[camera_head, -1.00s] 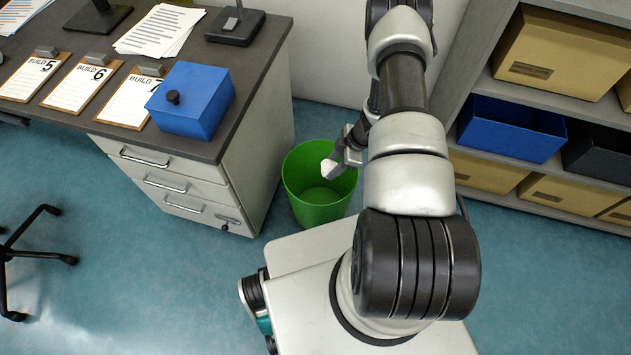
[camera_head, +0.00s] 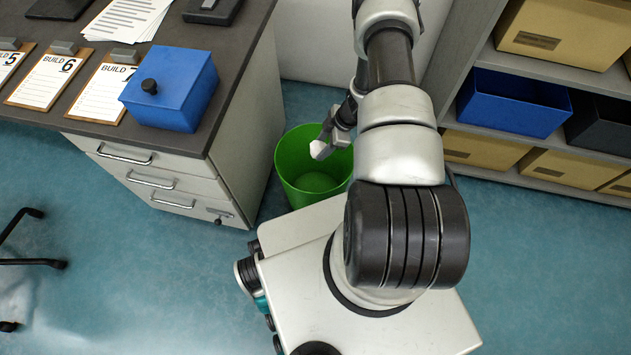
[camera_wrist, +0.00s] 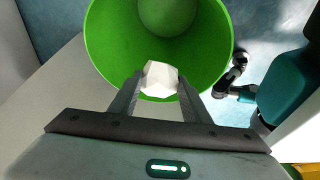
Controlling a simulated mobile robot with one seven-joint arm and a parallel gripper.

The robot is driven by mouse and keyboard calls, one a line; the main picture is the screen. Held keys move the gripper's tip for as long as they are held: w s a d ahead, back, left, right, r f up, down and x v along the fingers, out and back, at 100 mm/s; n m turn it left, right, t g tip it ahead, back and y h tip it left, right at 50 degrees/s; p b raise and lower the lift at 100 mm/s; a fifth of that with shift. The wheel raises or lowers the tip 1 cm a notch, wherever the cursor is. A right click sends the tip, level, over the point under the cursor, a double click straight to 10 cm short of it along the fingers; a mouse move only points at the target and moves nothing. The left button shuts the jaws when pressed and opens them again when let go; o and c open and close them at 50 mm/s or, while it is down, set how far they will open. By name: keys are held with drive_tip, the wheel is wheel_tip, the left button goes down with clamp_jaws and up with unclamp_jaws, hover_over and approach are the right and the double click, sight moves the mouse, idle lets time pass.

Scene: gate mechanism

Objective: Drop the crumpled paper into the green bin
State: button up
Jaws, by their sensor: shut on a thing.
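The crumpled paper (camera_head: 320,149) is a small white faceted lump. My gripper (camera_head: 329,138) is shut on it. In the wrist view the paper (camera_wrist: 159,77) sits between the two fingertips of my gripper (camera_wrist: 157,84). The green bin (camera_head: 289,178) stands on the floor between the drawer unit and my base. In the head view the paper overlaps the bin's opening. In the wrist view the green bin (camera_wrist: 113,40) opens right below and beyond the paper, and its visible inside looks empty. The exact height of the paper above the rim is hard to tell.
The desk with drawers (camera_head: 172,188) stands left of the bin, with a blue box (camera_head: 176,92) and clipboards (camera_head: 100,93) on top. A shelf (camera_head: 480,140) with cardboard boxes and blue and black bins is at the right.

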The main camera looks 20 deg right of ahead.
drive_tip(key=shift+f, duration=0.15)
drive_tip(key=o, duration=1.1)
drive_tip(key=p+v, duration=0.4)
drive_tip(key=v, duration=1.3)
drive_tip(key=shift+r+p, duration=0.25)
drive_tip(key=shift+p, duration=0.15)
